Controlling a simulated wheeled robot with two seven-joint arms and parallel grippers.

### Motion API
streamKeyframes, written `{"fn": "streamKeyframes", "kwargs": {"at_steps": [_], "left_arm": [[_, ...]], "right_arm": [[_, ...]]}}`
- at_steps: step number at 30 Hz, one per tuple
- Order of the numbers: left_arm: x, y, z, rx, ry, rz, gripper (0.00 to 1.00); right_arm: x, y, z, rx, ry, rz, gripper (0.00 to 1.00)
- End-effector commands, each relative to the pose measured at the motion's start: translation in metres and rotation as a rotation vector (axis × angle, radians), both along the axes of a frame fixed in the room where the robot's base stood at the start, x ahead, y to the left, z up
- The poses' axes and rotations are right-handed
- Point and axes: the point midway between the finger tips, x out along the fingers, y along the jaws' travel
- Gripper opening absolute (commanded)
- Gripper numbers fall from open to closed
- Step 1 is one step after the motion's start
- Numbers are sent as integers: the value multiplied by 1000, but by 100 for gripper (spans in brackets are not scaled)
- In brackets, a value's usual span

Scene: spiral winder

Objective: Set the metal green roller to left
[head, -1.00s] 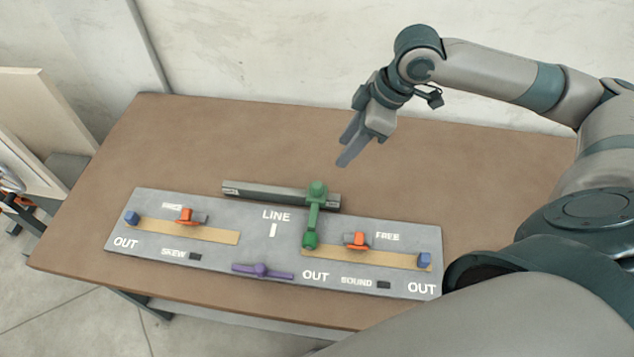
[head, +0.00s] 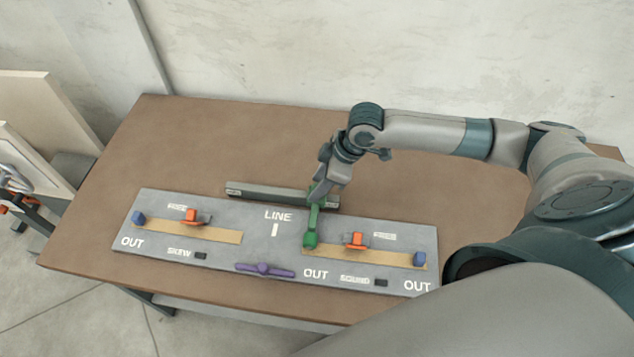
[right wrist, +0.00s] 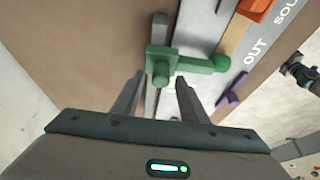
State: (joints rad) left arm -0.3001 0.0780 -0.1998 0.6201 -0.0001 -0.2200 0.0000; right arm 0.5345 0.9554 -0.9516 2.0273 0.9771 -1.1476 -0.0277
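The green roller piece (head: 314,218) sits right of the LINE mark, with one end at the dark grey bar (head: 265,191) and a green knob at its front end on the panel (head: 275,255). My right gripper (head: 322,188) is over its back end and partly hides it. In the right wrist view, the green piece (right wrist: 165,62) lies just beyond the two fingers of my right gripper (right wrist: 160,90). The fingers are apart, with nothing held between them. My left gripper is not in view.
Orange clamps (head: 192,216) and (head: 356,240) sit on tan strips, with blue blocks (head: 139,217) and (head: 420,258) at their outer ends. A purple handle (head: 264,269) is at the panel's front edge.

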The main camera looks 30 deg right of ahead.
Motion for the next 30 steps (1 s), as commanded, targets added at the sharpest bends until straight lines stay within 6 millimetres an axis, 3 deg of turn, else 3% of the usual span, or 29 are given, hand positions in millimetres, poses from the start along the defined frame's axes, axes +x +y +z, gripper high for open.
{"fn": "streamKeyframes", "kwargs": {"at_steps": [6, 15, 21, 30], "left_arm": [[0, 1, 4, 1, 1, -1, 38], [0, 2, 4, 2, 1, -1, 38], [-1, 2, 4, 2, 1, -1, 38], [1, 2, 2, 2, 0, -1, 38]], "right_arm": [[2, 4, -13, -1, 2, 2, 40], [3, 4, -14, 0, 1, 1, 40], [3, 4, -14, 0, 1, 1, 0], [10, 7, -14, -1, 1, 0, 0]]}}
